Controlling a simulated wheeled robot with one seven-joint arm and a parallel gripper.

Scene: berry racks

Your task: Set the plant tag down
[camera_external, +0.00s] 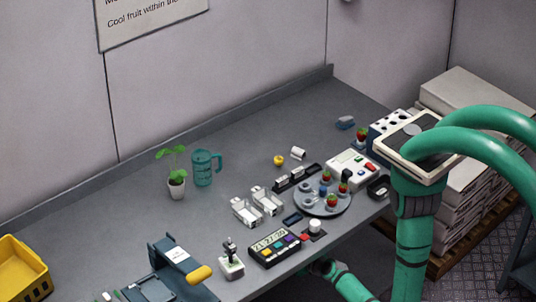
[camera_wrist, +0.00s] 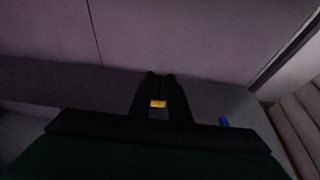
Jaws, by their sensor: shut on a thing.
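In the wrist view my gripper (camera_wrist: 160,76) points toward the wall, its two dark fingers close together at the tips. It is shut on the plant tag, which is too dark to make out clearly. A small orange-yellow patch (camera_wrist: 158,104) shows between the fingers; I cannot tell whether it is part of the tag or lies beyond it. In the external view my green arm stands at the right, and I cannot make out the gripper or the tag there. A potted plant (camera_external: 177,188) stands upright on the grey table (camera_external: 120,225).
A teal mug (camera_external: 202,168) stands beside the plant. A round tray (camera_external: 312,207) with berries, white clips (camera_external: 246,211), a timer (camera_external: 273,248) and a small yellow thing (camera_external: 279,160) crowd the right half. A yellow crate (camera_external: 22,268) is at left. The table's back strip is clear.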

